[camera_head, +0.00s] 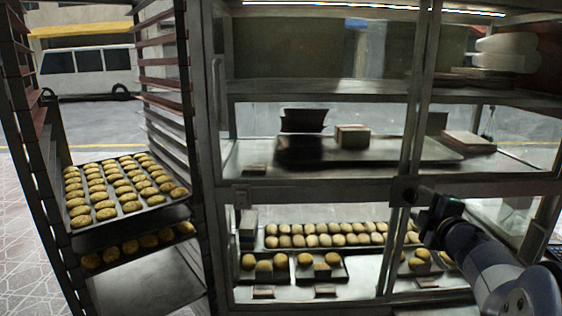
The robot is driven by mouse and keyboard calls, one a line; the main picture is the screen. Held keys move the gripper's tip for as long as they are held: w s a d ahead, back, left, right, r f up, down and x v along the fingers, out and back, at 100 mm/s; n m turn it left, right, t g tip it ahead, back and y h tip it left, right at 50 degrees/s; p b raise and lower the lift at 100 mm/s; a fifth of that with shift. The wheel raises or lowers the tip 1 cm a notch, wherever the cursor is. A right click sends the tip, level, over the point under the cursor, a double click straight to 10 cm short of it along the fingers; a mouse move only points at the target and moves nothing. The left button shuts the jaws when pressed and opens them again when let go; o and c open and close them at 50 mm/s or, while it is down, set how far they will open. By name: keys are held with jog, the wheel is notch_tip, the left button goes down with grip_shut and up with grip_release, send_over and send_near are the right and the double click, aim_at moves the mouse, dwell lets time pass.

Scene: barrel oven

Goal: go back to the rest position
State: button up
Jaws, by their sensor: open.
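My gripper (426,217) is at the right, at the end of my blue-grey arm, which comes in from the lower right corner. It is in front of the cabinet's post and lower shelf opening. It appears empty and its jaws are small and dark in this view. I cannot tell whether it touches the cabinet (318,191).
A rack (199,150) at the left holds a tray (125,214) of buns, with another tray below. The cabinet's lower shelf has several trays of buns (325,238). Boxes (352,136) stand on the middle shelf. Paved floor (22,225) is free at far left.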

aim_at(416, 198)
jog(key=s, duration=0.7)
jog(key=w, duration=1.1)
jog(key=shift+a+f, duration=0.1)
jog(key=shift+f, duration=0.15)
jog(key=shift+r+m+p, duration=0.25)
jog(key=shift+m+p, duration=0.25)
jog(key=shift+p, duration=0.1)
jog(key=shift+s+r+m+p, duration=0.1)
jog(key=shift+m+p, duration=0.3)
jog(key=shift+m, duration=0.2)
jog(key=m+y+p, duration=0.1)
jog(key=m+p, duration=0.4)
jog(key=m, duration=0.1)
jog(key=shift+d, duration=0.2)
jog(key=m+p, duration=0.3)
jog(key=m, duration=0.1)
jog(key=shift+t+y, duration=0.3)
jog(key=m+p, duration=0.4)
jog(key=shift+m+p, duration=0.4)
jog(key=shift+s+d+f, duration=0.15)
jog(key=shift+s+f, duration=0.2)
jog(key=shift+f, duration=0.05)
jog(key=shift+s+b, duration=0.3)
jog(key=shift+s, duration=0.3)
